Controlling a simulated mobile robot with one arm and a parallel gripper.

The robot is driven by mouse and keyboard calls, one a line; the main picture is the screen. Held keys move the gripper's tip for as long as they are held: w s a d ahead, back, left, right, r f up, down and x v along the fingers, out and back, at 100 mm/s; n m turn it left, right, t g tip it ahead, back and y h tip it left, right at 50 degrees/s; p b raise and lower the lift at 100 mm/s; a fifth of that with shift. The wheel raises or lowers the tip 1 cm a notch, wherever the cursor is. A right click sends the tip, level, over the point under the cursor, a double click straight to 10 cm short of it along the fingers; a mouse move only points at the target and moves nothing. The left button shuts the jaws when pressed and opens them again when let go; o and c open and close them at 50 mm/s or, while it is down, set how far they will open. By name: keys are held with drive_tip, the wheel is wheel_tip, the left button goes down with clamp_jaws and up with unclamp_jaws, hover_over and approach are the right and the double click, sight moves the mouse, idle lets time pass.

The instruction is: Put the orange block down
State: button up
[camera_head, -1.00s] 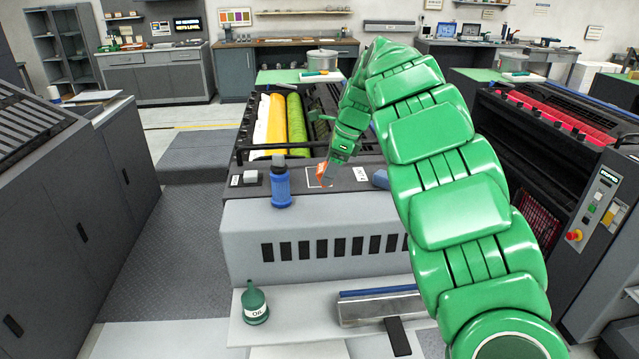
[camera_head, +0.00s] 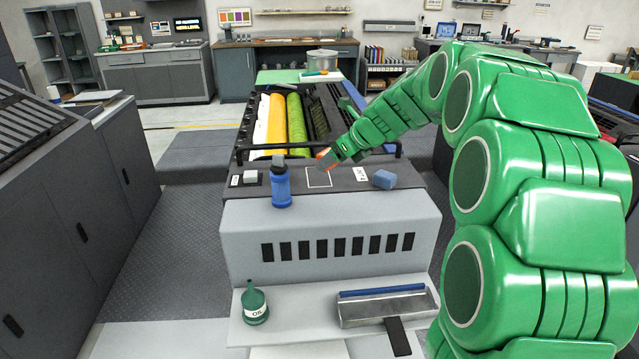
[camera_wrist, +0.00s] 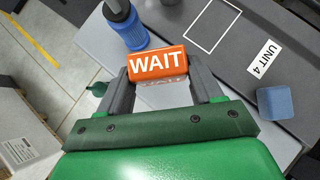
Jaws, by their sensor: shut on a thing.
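The orange block (camera_wrist: 157,62) carries the white word WAIT and sits between my gripper's two grey fingers in the wrist view. In the head view it shows as a small orange patch (camera_head: 323,158) at the end of my green arm. My gripper (camera_head: 329,159) is shut on it, above the dark top (camera_head: 340,184) of the middle unit. A white outlined square (camera_head: 319,177) on that top is empty. In the head view the block appears just beyond this square; in the wrist view the square (camera_wrist: 213,30) lies up and right of the block. The exact height is unclear.
A blue bottle (camera_head: 281,186) stands left of the square. A blue block (camera_head: 384,179) lies to the right, beyond a UNIT 4 label (camera_wrist: 263,57). Ink rollers (camera_head: 294,118) and a dark bar lie behind. A green oil can (camera_head: 254,303) stands on the lower shelf.

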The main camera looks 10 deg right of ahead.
drive_tip(key=w+f, duration=0.2)
drive_tip(key=w, duration=0.2)
drive_tip(key=w+f, duration=0.3)
drive_tip(key=w, duration=0.1)
drive_tip(key=w+f, duration=0.3)
drive_tip(key=w, duration=0.1)
drive_tip(key=shift+w+a, duration=0.25)
drive_tip(key=shift+w+f, duration=0.7)
drive_tip(key=shift+f, duration=1.7)
drive_tip(key=shift+f, duration=0.15)
drive_tip(key=o, duration=1.2)
drive_tip(key=shift+c, duration=0.2)
